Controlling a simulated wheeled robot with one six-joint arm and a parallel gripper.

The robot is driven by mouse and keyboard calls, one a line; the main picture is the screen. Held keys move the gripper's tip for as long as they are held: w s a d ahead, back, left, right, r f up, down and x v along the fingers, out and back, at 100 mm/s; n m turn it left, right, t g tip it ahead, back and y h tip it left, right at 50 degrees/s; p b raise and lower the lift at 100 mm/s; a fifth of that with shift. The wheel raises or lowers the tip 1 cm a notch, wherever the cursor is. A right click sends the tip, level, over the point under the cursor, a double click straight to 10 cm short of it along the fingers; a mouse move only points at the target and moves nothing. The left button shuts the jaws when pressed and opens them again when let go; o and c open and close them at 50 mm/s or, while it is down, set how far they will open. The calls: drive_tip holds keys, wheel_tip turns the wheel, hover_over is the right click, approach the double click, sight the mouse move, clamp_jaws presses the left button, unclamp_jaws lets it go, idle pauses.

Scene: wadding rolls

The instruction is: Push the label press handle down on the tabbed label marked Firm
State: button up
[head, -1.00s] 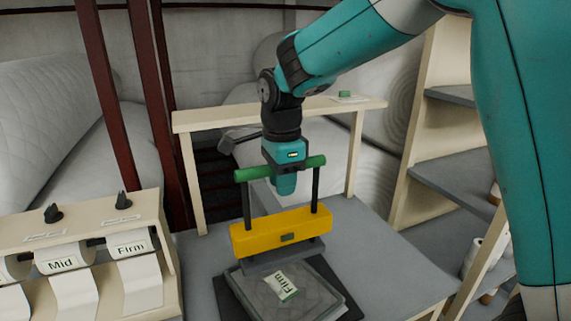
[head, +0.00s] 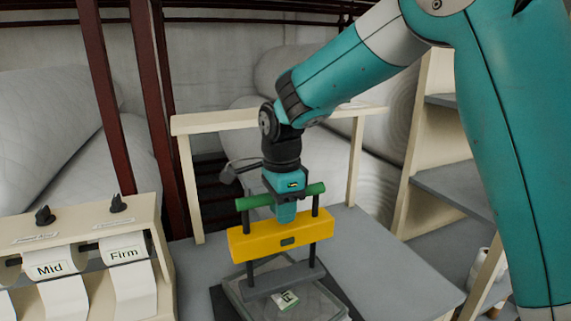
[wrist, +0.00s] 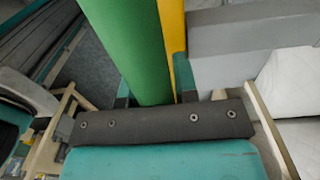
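The label press has a green handle bar (head: 246,203) on two dark rods, a yellow crossbar (head: 264,243) and a dark press plate (head: 272,283) below. My gripper (head: 286,208) is over the middle of the handle, one finger in front of it. In the wrist view the green handle (wrist: 130,45) runs between the fingers, which look closed on it. The tabbed label marked Firm (head: 286,301) lies on a grey quilted pad (head: 315,301) under the press. The plate hides part of the label; I cannot tell whether it touches it.
A cream dispenser at left holds label rolls marked Mid (head: 50,268) and Firm (head: 124,253). A cream frame (head: 215,123) stands behind the press. Cream shelving (head: 425,150) is at right. The grey bench top (head: 385,255) is clear right of the press.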

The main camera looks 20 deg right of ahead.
drive_tip(key=shift+f, duration=0.55)
drive_tip(key=shift+f+b, duration=0.4)
drive_tip(key=shift+s+f+b, duration=0.3)
drive_tip(key=shift+f+b, duration=0.3)
drive_tip(key=shift+f, duration=0.3)
drive_tip(key=r+p, duration=0.3)
drive_tip(key=shift+w, duration=0.25)
wheel_tip(320, 180, up, 14)
drive_tip(key=p, duration=1.1)
drive_tip(key=shift+p, duration=0.3)
